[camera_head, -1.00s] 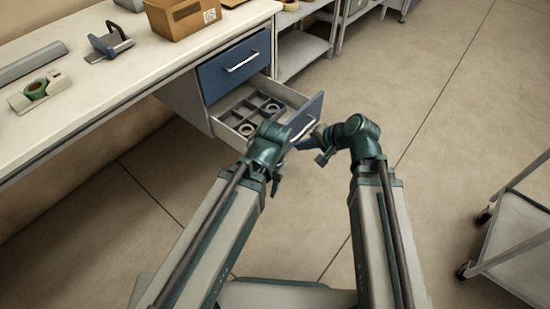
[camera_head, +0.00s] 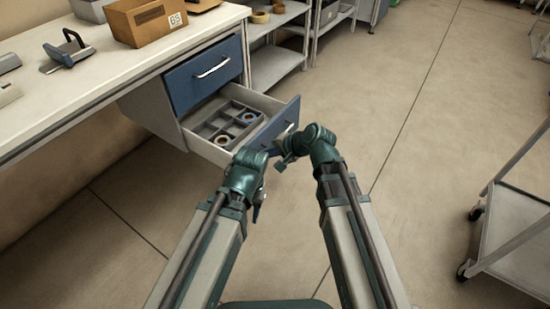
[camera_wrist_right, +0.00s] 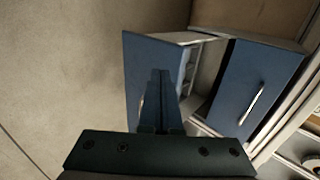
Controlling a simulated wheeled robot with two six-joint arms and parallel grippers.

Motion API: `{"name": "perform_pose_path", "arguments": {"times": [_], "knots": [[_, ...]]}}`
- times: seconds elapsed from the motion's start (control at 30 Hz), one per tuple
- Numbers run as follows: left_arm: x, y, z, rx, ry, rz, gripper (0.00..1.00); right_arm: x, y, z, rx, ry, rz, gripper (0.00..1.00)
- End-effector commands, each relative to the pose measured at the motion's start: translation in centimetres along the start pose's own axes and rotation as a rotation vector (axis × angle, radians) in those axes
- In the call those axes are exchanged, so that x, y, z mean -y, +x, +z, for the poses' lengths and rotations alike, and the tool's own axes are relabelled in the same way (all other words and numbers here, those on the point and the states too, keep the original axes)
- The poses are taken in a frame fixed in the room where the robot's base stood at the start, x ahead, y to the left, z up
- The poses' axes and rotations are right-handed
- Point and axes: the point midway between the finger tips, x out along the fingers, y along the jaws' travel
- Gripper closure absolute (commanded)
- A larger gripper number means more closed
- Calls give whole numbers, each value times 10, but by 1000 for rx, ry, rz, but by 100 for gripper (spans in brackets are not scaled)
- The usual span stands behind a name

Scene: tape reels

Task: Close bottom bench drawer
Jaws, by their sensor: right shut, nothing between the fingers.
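The bottom bench drawer (camera_head: 278,126) is pulled out below the closed blue top drawer (camera_head: 205,75). It has a blue front and a grey divider insert (camera_head: 212,127) with a few tape reels (camera_head: 248,117). My right gripper (camera_head: 284,160) is at the outer side of the drawer front. In the right wrist view its fingers (camera_wrist_right: 160,90) are shut and empty, overlapping the blue drawer front (camera_wrist_right: 138,70); I cannot tell whether they touch it. My left gripper (camera_head: 258,208) hangs low in front of the drawer, its fingers too small to read.
The white bench (camera_head: 105,85) carries a cardboard box (camera_head: 145,22) and a blue-grey tape dispenser (camera_head: 68,50). Shelving (camera_head: 275,65) stands beyond the drawers. A grey cart (camera_head: 510,225) is at the right. The floor between is clear.

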Motion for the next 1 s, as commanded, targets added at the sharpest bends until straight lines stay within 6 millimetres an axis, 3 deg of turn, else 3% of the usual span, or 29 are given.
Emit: {"name": "perform_pose_path", "arguments": {"times": [0.07,0.33,1.0], "knots": [[-2,16,-1,-1,2,1,54,-3,20,-1,2,-3,0,100],[-1,9,-1,-1,2,1,54,23,39,-1,1,-1,0,100],[-1,9,-1,-1,2,1,54,31,48,-7,0,-1,0,100]]}}
